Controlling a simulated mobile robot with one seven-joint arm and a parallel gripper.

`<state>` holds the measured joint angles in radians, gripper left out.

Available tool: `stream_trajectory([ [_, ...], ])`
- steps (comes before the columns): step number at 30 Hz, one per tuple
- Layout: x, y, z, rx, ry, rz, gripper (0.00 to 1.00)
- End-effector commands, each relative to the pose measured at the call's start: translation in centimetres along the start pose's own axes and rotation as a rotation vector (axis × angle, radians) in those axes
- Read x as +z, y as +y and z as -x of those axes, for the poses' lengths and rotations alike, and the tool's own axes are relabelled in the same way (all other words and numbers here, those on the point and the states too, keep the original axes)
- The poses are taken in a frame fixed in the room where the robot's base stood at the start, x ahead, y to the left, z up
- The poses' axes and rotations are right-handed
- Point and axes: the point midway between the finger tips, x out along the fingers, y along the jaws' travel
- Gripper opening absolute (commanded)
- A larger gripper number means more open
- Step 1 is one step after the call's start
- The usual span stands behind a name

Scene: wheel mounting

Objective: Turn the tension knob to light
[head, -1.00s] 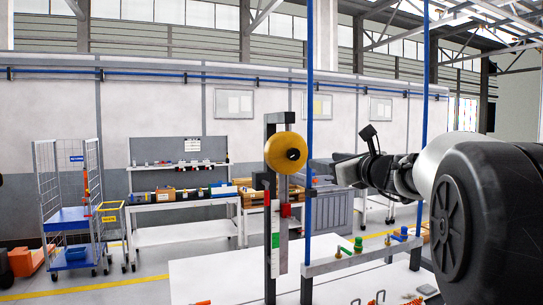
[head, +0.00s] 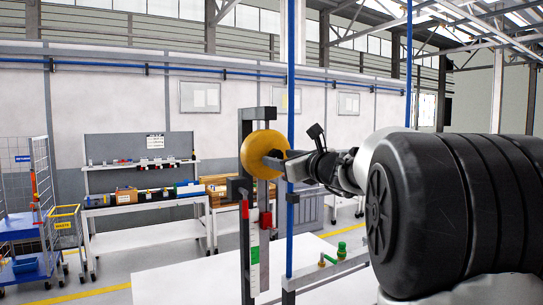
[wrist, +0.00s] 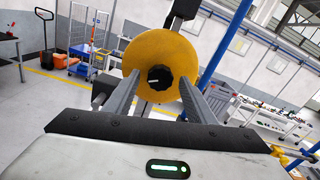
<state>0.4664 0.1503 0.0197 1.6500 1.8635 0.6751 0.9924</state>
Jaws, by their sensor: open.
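A round yellow disc (head: 254,150) is mounted on a dark upright post (head: 246,209). In the wrist view the yellow disc (wrist: 152,55) faces me, with a black knob (wrist: 160,77) at its centre bearing a white mark that points left. My gripper (head: 280,160) is in front of the disc, coming from the right. In the wrist view my gripper (wrist: 158,88) is open, with one finger on each side of the knob and a gap to it. I cannot tell whether the fingertips touch the disc. A strip with red, white and green bands (head: 255,254) hangs below the disc.
Blue vertical poles (head: 290,120) stand just right of the post, close to my arm. A white table (head: 205,279) lies below. A workbench (head: 140,205) and a wire cart (head: 25,215) stand farther back at the left.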

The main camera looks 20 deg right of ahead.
Motion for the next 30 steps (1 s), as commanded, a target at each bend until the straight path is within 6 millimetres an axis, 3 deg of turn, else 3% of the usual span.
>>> stream_trajectory([
  [11, 0.02, 0.0, -0.05, -0.002, 0.0, 0.0, 0.5],
  [18, 0.03, 0.0, -0.05, -0.002, 0.0, 0.0, 0.1],
  [30, -0.25, 0.09, -0.05, -0.002, -0.002, 0.075, 0.09],
])
